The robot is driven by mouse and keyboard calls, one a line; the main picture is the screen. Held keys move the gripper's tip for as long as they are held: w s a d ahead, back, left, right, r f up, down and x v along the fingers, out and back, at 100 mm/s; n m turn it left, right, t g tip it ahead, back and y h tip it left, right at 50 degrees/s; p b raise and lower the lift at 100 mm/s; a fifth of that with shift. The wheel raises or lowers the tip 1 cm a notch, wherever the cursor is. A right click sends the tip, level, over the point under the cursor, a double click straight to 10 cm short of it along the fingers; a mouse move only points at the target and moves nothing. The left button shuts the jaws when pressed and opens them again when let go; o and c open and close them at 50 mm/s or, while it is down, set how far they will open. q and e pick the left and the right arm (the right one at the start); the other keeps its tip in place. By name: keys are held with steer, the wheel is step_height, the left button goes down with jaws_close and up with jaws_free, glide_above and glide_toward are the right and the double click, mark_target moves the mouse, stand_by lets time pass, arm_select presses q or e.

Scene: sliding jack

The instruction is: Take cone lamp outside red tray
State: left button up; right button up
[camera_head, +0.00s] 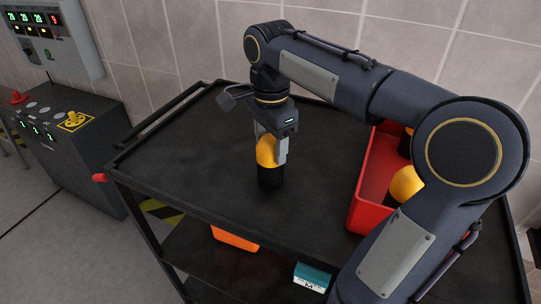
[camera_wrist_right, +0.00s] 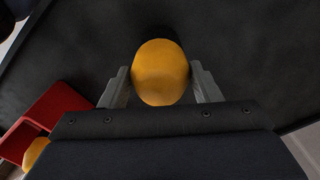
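A cone lamp with a yellow dome (camera_head: 266,152) and a black base (camera_head: 270,178) stands upright on the dark cart top, outside and left of the red tray (camera_head: 361,209). My right gripper (camera_head: 271,150) points down over this lamp with a finger on either side of the dome. Two more yellow lamps show in the tray, one nearer (camera_head: 405,184) and one farther (camera_head: 405,145), both partly hidden by my right arm. My left gripper is out of view.
The cart top (camera_head: 205,160) is bare around the standing lamp. An orange bin (camera_head: 235,238) and a teal box (camera_head: 312,277) are on the lower shelf. A grey control console (camera_head: 70,150) stands left of the cart, and a tiled wall is behind.

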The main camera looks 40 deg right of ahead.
steer(key=c, duration=0.6)
steer(key=shift+o, duration=0.2)
steer(key=shift+r, duration=0.1)
